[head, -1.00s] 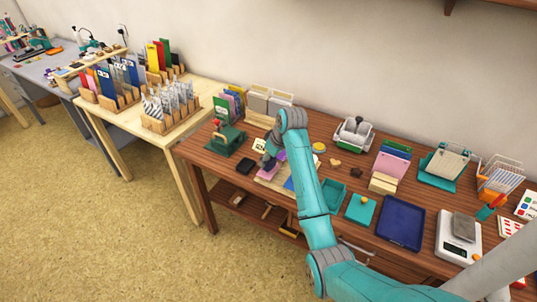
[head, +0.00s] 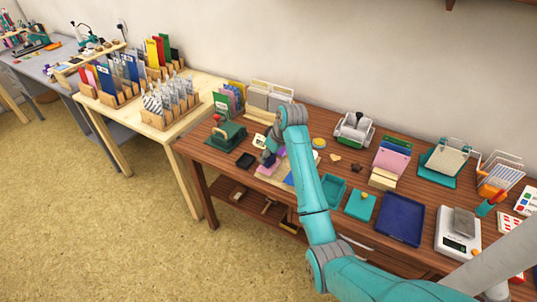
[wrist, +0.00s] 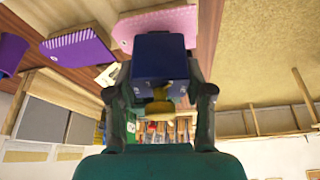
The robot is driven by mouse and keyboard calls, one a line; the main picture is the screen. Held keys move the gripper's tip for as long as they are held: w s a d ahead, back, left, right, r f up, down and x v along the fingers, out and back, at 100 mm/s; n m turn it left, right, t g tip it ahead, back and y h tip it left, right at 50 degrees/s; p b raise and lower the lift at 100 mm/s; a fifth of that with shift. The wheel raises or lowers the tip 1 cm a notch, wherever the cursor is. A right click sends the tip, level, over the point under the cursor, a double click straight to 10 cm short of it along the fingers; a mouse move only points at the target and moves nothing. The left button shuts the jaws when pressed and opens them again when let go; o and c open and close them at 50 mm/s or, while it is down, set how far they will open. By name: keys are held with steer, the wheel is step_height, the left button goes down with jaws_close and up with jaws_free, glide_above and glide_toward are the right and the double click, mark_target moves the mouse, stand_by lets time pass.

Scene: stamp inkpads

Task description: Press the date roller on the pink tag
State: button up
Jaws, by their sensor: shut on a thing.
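The pink tag (head: 266,170) lies on a pale board on the brown table; in the wrist view it is the pink dotted piece (wrist: 155,22) at the top. My gripper (head: 269,158) is low, right beside or over the tag. In the wrist view my gripper (wrist: 160,95) is shut on a dark blue block with a yellowish part, which looks like the date roller (wrist: 160,55). The block overlaps the tag's edge in this view; I cannot tell whether they touch. A purple tag (wrist: 78,46) lies beside the pink one. My arm hides part of the board.
A black inkpad (head: 245,160) and a green press (head: 226,132) stand to the left. A teal tray (head: 330,190), a teal pad with a yellow knob (head: 360,207) and a dark blue tray (head: 400,225) lie to the right. A yellow round item (head: 319,142) is behind.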

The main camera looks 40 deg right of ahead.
steer(key=shift+f, duration=0.5)
stand_by(0.8)
steer(key=shift+r, duration=3.55)
